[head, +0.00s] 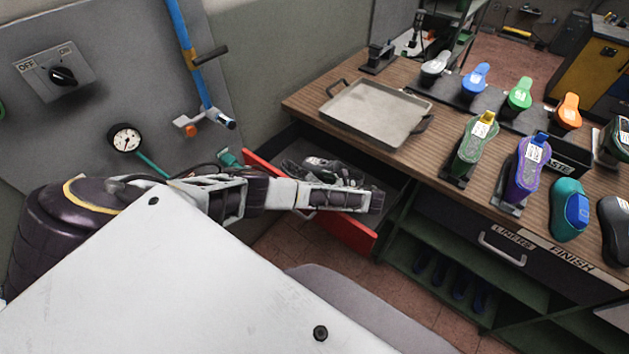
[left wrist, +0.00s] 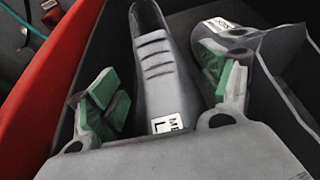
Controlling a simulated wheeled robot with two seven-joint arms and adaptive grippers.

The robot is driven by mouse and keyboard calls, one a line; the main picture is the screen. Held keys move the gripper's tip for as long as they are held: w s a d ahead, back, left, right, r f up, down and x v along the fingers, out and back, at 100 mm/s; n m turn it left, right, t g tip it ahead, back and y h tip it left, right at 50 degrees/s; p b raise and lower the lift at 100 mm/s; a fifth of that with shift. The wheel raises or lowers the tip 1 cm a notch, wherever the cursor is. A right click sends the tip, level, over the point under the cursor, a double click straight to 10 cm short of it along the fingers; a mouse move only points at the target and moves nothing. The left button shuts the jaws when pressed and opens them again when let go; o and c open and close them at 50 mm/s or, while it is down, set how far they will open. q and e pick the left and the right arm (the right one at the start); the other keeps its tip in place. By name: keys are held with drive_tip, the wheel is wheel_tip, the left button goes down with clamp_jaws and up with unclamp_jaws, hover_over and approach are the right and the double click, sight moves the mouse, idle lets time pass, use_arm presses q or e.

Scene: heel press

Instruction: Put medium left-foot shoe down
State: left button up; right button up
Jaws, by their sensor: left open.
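My left gripper (head: 342,197) reaches over the open red-fronted drawer (head: 352,236) in the head view. In the left wrist view the left gripper (left wrist: 167,92) is open, with one green-padded finger on each side of a dark grey shoe form (left wrist: 164,72). Its white label reads "ME" and "L", partly cut off by the gripper body. The shoe form lies in the drawer, and the fingers look apart from its sides. A second dark form with a white label (left wrist: 216,27) lies to its right, partly behind the right finger. My right gripper is not seen.
A grey metal tray (head: 375,112) rests on the wooden workbench (head: 312,104). Several coloured shoe forms, such as a green one (head: 470,148) and a purple one (head: 527,172), stand on the bench to the right. The drawer walls are close around the gripper.

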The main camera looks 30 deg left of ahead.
use_arm(q)
drive_tip(key=p+v, duration=0.1)
drive_tip(key=v, duration=0.5)
drive_tip(key=shift+r, duration=0.15)
drive_tip(key=shift+p+v, duration=1)
drive_tip(key=shift+v, duration=0.25)
drive_tip(key=shift+w+a, duration=0.1)
